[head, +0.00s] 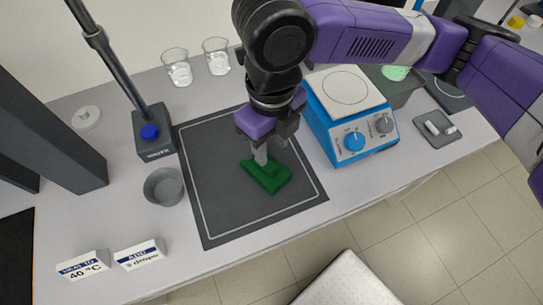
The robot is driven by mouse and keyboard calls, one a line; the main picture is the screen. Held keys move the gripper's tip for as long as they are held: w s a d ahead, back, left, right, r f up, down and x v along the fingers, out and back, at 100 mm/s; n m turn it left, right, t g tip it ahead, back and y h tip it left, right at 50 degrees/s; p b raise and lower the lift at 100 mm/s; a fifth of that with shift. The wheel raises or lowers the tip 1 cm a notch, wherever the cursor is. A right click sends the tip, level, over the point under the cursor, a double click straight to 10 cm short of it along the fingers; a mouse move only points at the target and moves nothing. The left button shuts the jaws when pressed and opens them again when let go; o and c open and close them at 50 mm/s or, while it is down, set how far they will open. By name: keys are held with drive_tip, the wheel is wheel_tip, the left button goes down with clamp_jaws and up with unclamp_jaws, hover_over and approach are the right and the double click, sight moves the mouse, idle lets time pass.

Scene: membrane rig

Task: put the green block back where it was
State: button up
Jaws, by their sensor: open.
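The green block (268,181) lies flat on the dark mat (215,205), right of the mat's middle. My gripper (267,155) is directly above the block, pointing down, with its jaws open. A light grey finger reaches down to the block's top and hides part of it. I cannot tell whether the finger touches the block.
A blue hotplate (350,150) stands close right of the mat. Two glass beakers (178,72) stand behind. Two label signs (140,255) are at front left. A small grey tray (437,128) is at right.

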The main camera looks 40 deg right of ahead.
drive_tip(key=w+a+r+m+t+y, duration=0.2)
drive_tip(key=a+r+y, duration=0.2)
drive_tip(key=a, duration=0.6)
drive_tip(key=w+a+r+m+t+y, duration=0.15)
drive_tip(key=a+r+y, duration=0.35)
drive_tip(key=a, duration=0.5)
drive_tip(key=w+a+r+m+t+y, duration=0.55)
drive_tip(key=r+m+t, duration=0.2)
drive_tip(key=m, duration=0.65)
drive_tip(key=s+d+f+m+t+h, duration=0.3)
drive_tip(key=s+d+f+m+h, duration=0.1)
drive_tip(key=d+f+m+h, duration=0.35)
drive_tip(key=s+d+f+m+t+h, duration=0.35)
drive_tip(key=d+f+m, duration=0.4)
drive_tip(key=m, duration=0.35)
drive_tip(key=s+d+f+g+h, duration=0.1)
drive_tip(key=s+d+f, duration=0.1)
drive_tip(key=s, duration=0.5)
drive_tip(key=s+d+f+h, duration=0.1)
drive_tip(key=s+d+f, duration=0.1)
drive_tip(key=s+d, duration=0.3)
drive_tip(key=s+d+f+g+h, duration=0.1)
drive_tip(key=s+d+f, duration=0.1)
drive_tip(key=s, duration=0.7)
drive_tip(key=shift+d+f+m+g, duration=0.15)
drive_tip(key=shift+d+m+g, duration=0.25)
drive_tip(key=shift+d, duration=0.3)
